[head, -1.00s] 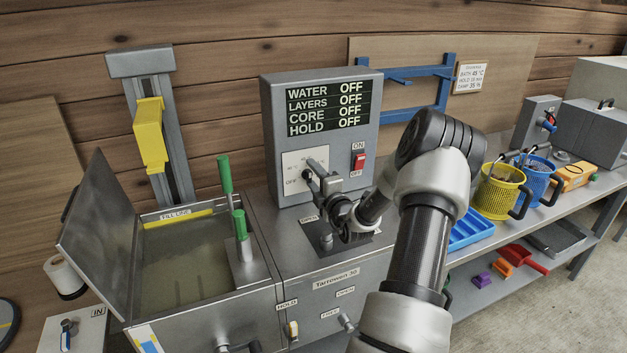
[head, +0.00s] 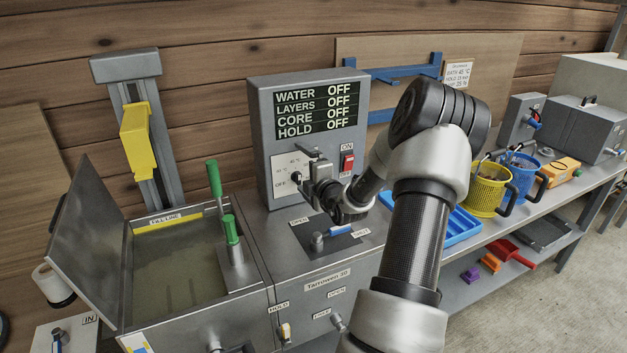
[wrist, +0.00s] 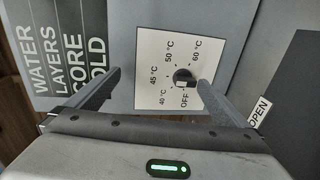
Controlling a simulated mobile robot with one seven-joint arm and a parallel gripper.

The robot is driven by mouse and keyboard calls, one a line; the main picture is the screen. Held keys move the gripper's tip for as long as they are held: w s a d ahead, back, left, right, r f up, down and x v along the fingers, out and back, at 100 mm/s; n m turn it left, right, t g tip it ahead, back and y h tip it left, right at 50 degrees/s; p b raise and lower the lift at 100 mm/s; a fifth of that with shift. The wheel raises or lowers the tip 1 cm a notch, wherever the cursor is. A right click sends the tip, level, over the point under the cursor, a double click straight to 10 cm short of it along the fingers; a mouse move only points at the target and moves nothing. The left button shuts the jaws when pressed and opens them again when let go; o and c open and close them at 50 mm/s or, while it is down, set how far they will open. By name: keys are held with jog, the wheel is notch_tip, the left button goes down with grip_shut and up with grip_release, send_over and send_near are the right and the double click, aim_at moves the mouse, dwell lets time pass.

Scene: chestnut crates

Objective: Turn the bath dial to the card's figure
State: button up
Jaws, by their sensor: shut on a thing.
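The bath dial (wrist: 184,77) is a small black knob on a white scale plate (head: 281,168), on the front of the grey control box. In the wrist view its pale mark points to OFF. The scale also reads 40, 45, 50 and 60 °C. My gripper (wrist: 158,80) is shut on the dial, one finger to each side; where the fingers touch it is not clear. In the head view my gripper (head: 308,166) is at the plate and partly covers it. The card (head: 457,75) on the back board reads BATH 45 °C.
The display (head: 317,108) shows OFF on every line. A red switch (head: 347,163) is right of the dial. A blue-handled lever (head: 333,232) lies below my gripper. An open bath (head: 180,260) stands left, yellow (head: 487,190) and blue baskets (head: 522,172) right.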

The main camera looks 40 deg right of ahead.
jog(key=shift+s+a+r+p, duration=0.15)
jog(key=shift+s+r, duration=0.3)
jog(key=shift+s, duration=0.1)
jog(key=shift+s+a+r+p, duration=0.1)
jog(key=shift+s+r+p, duration=0.05)
jog(key=shift+s+r, duration=0.3)
jog(key=c, duration=0.9)
jog(key=f+p+v, duration=0.1)
jog(key=v, duration=0.4)
jog(key=f+p+v, duration=0.1)
jog(key=p+v, duration=0.1)
jog(key=v, duration=0.4)
jog(key=f+p+v, duration=0.1)
jog(key=p+v, duration=0.1)
jog(key=v, duration=0.4)
jog(key=shift+s+a+f, duration=0.2)
jog(key=shift+s+a, duration=0.05)
jog(key=shift+s, duration=0.2)
jog(key=shift+r+p, duration=0.1)
jog(key=shift+p, duration=0.2)
